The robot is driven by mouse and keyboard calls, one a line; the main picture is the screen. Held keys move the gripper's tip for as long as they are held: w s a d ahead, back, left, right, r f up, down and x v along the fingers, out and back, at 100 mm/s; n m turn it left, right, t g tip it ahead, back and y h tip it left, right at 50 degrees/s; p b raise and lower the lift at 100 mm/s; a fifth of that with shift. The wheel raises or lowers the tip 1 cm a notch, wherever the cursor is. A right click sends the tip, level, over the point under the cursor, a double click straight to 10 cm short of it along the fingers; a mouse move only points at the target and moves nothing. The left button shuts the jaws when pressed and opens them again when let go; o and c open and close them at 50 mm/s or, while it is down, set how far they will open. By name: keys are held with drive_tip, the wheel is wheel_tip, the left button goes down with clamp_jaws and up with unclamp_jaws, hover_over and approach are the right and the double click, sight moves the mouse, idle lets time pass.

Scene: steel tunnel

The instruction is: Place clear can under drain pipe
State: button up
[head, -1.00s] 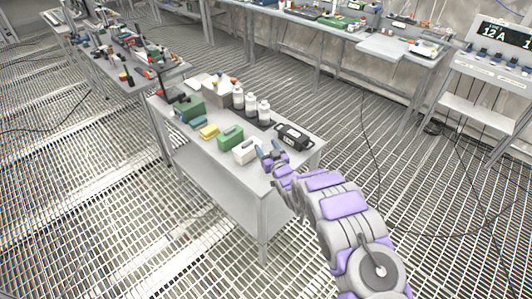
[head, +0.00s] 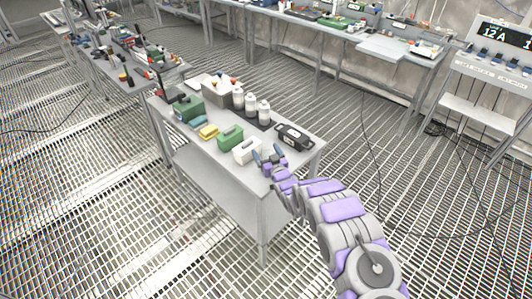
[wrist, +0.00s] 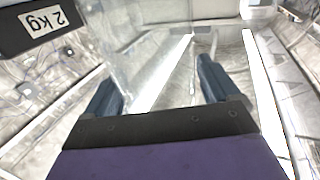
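My gripper (head: 267,156) is over the near right end of the grey table (head: 225,178), beside the white container. In the wrist view its two dark blue fingers (wrist: 160,82) stand wide apart. A faint see-through shape (wrist: 122,55) shows beyond the left finger. It may be the clear can, but I cannot tell its outline or whether it touches the finger. I cannot make out the clear can in the head view. I cannot identify a drain pipe in either view.
A black 2 kg block (wrist: 42,26) is near the gripper; it sits on the table (head: 293,137). A white container (head: 247,150), a green container (head: 230,137) and white bottles (head: 251,104) crowd the table. Open grating floor (head: 120,220) lies left of it.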

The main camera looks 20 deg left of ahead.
drive_tip(key=shift+f, duration=0.1)
drive_tip(key=p+v, duration=0.3)
drive_tip(key=v, duration=1.4)
drive_tip(key=shift+d, duration=0.3)
